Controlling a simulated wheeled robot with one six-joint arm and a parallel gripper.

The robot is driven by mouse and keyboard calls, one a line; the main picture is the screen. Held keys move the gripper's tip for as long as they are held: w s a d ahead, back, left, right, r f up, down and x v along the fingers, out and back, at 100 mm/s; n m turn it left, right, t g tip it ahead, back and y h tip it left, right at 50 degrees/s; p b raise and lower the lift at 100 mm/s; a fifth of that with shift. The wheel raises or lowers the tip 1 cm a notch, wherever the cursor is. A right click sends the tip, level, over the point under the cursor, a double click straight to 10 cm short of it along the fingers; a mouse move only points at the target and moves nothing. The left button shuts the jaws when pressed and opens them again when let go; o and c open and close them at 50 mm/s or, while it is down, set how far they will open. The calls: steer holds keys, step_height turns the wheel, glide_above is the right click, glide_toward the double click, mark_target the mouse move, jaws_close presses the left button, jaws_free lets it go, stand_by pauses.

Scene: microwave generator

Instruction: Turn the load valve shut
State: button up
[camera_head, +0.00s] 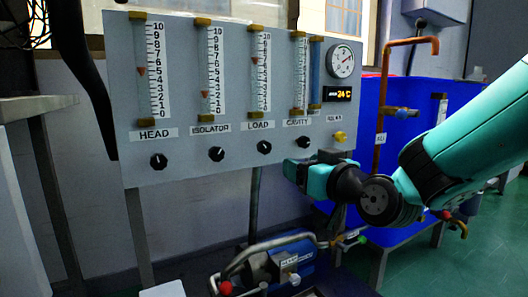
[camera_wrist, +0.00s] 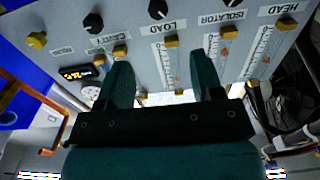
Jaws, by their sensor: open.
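The load valve is a black knob (camera_head: 264,147) under the LOAD flow tube (camera_head: 258,70) on the grey panel. In the wrist view, which is upside down, the load knob (camera_wrist: 157,9) sits at the top, above the LOAD label and roughly in line with the gap between my fingers. My gripper (camera_wrist: 160,65) is open, with nothing between its two dark teal fingers. In the head view my gripper (camera_head: 298,172) is below and right of the load knob, apart from it, near the cavity knob (camera_head: 303,142). The LOAD float sits near 6.
The isolator knob (camera_head: 217,154) and head knob (camera_head: 159,161) are left of the load knob. A yellow knob (camera_head: 340,136), gauge (camera_head: 340,61) and 24 °C display (camera_head: 338,94) are at the right. Blue tank (camera_head: 410,95) and copper pipe (camera_head: 382,100) stand further right; pump and hoses are below.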

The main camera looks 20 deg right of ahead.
mark_target(266, 147)
steer(key=p+x, duration=0.4)
steer(key=p, duration=0.1)
steer(key=p+x, duration=0.5)
steer(key=p, duration=0.1)
steer(key=p+x, duration=0.5)
steer(key=p, duration=0.1)
steer(key=shift+w+d+r, duration=0.15)
steer(key=shift+w+r, duration=0.15)
steer(key=shift+r, duration=0.1)
steer(key=shift+w+f+p, duration=0.1)
steer(key=shift+w+p, duration=0.55)
steer(key=shift+p, duration=0.45)
steer(key=shift+w+a+f+p, duration=0.25)
steer(key=shift+w+p, duration=0.05)
steer(key=shift+w, duration=0.1)
steer(key=shift+c, duration=0.2)
steer(key=c, duration=0.9)
